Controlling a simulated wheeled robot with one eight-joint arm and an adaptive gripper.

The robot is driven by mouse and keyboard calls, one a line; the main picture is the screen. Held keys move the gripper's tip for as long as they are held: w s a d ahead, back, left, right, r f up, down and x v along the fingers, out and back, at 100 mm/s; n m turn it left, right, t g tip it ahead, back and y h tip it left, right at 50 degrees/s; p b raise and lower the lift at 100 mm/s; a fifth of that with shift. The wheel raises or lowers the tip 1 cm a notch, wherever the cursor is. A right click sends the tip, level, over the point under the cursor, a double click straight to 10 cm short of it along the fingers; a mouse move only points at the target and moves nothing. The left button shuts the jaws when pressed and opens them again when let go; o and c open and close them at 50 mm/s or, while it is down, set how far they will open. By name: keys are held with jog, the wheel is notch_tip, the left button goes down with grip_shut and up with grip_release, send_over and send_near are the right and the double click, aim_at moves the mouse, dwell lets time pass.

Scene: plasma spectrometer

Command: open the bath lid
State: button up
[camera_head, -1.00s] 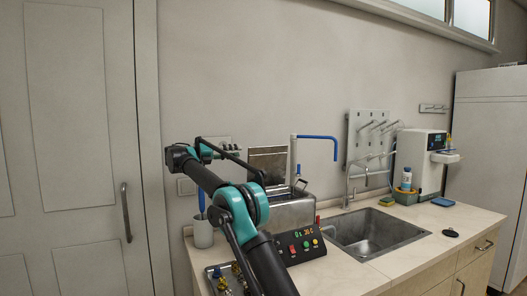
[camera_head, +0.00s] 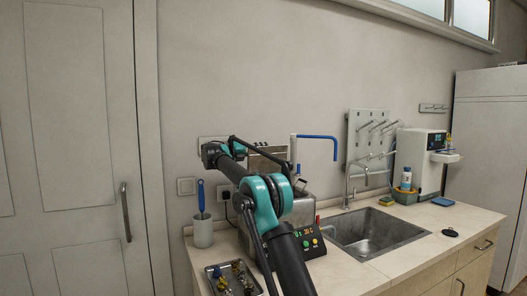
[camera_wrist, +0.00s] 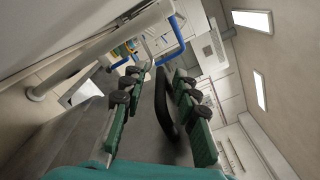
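The bath (camera_head: 313,205) is a steel box on the counter, partly hidden by my arm. Its lid (camera_head: 272,149) shows as an upright brownish-grey panel at the back of the bath, partly covered by my arm. In the wrist view, my gripper (camera_wrist: 157,82) is open, its green-padded fingers apart. A dark curved bar (camera_wrist: 163,105), which looks like the lid handle, runs between the fingers, closer to the right one. Whether it touches a pad I cannot tell. A grey surface, probably the lid, lies behind it.
A control box (camera_head: 310,241) with a lit display stands at the bath's front. A blue-handled brush stands in a white cup (camera_head: 202,232) to the left, near a metal tray (camera_head: 232,281). A blue-tipped pipe (camera_head: 320,137) rises behind the bath. The sink (camera_head: 372,232) is to the right.

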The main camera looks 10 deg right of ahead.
grip_shut()
dwell(0.4)
jog(key=shift+w+a+f, duration=0.1)
jog(key=shift+w+a, duration=0.05)
jog(key=shift+w, duration=0.2)
jog(key=shift+w+a+f, duration=0.2)
jog(key=shift+w+a, duration=0.05)
jog(key=shift+w, duration=0.35)
jog(key=shift+w+a+f, duration=0.15)
jog(key=shift+w+a, duration=0.05)
jog(key=shift+w, duration=0.4)
grip_release()
jog(key=shift+f, duration=0.15)
jog(key=shift+r, duration=0.2)
